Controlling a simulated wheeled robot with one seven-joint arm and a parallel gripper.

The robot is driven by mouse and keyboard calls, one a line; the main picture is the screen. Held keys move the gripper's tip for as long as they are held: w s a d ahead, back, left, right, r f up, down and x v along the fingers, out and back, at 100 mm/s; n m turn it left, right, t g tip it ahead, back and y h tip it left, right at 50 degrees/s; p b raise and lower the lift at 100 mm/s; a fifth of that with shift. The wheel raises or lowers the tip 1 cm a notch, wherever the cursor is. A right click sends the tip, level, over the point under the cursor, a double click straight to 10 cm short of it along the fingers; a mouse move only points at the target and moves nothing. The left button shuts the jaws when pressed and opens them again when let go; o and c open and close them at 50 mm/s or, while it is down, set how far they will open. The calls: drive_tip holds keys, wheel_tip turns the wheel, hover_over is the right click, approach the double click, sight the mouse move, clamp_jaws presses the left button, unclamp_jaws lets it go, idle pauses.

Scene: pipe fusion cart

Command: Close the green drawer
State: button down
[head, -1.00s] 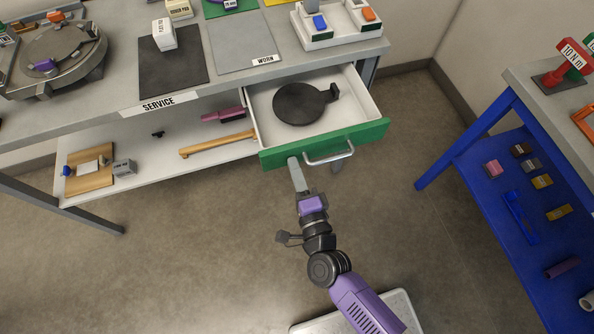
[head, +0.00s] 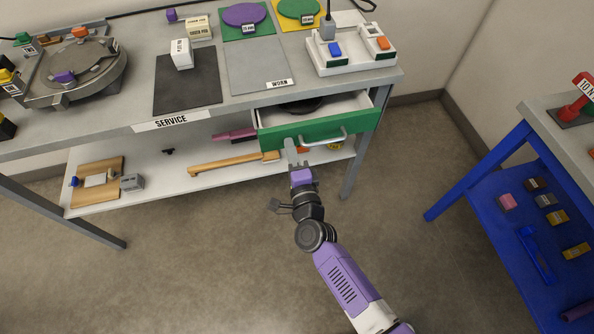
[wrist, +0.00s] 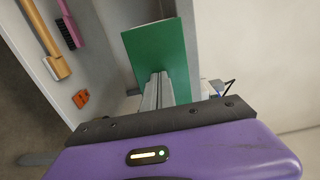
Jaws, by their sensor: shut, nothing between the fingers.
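The green drawer (head: 310,132) under the service bench is partly open, and its front stands a little out from the bench edge. It has a silver handle (head: 324,141). A dark round plate (head: 301,106) lies inside, mostly hidden under the bench top. My gripper (head: 290,146) is shut and empty, with its fingertips at the left part of the drawer's green front, left of the handle. In the wrist view the shut fingers (wrist: 158,80) reach to the green front (wrist: 160,48) and appear to touch it.
A lower shelf (head: 225,178) holds a wooden-handled tool (head: 232,164), a pink brush (head: 234,135) and a wooden board (head: 97,188). A blue table (head: 500,190) stands at the right. The floor between is clear.

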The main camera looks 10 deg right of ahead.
sight(284, 125)
drive_tip(key=w+b, duration=0.1)
drive_tip(key=w, duration=0.7)
drive_tip(key=shift+b, duration=0.4)
drive_tip(key=shift+w+r, duration=0.15)
